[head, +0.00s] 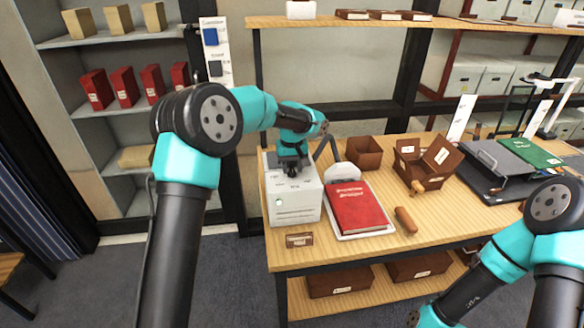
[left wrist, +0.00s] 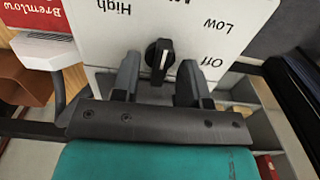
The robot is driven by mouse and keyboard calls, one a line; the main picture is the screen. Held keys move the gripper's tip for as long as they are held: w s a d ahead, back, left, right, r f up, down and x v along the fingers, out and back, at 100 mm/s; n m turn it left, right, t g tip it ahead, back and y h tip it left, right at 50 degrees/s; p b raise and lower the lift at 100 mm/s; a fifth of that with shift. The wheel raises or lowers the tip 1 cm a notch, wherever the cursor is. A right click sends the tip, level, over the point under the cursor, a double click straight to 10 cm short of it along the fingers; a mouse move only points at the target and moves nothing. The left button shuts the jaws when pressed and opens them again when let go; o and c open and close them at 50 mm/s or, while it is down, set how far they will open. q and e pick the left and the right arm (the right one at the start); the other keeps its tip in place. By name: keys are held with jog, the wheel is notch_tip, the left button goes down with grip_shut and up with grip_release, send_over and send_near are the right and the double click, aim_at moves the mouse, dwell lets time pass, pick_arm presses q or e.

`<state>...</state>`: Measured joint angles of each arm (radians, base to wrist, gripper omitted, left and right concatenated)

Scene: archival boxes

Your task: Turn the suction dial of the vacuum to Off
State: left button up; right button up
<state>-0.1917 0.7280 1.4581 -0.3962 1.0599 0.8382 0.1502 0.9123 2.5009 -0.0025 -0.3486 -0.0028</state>
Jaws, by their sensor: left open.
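The vacuum (head: 297,207) is a white box at the left front of the wooden table. My left gripper (head: 292,172) points down over its top. In the left wrist view the black suction dial (left wrist: 155,58) sits on the white top between the two open fingers of the left gripper (left wrist: 158,82), with gaps on both sides. The dial's white mark runs roughly up and down in that picture.
A red book (head: 356,207) lies on a white tray right of the vacuum, near a grey hose (head: 330,148). Brown boxes (head: 364,153) stand behind. A brown roll (head: 405,220) and small label plate (head: 299,240) lie near the front edge. Shelves (head: 110,112) stand at left.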

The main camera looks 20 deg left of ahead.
pick_arm(q)
jog(key=shift+f, duration=0.15)
grip_shut()
dwell(0.4)
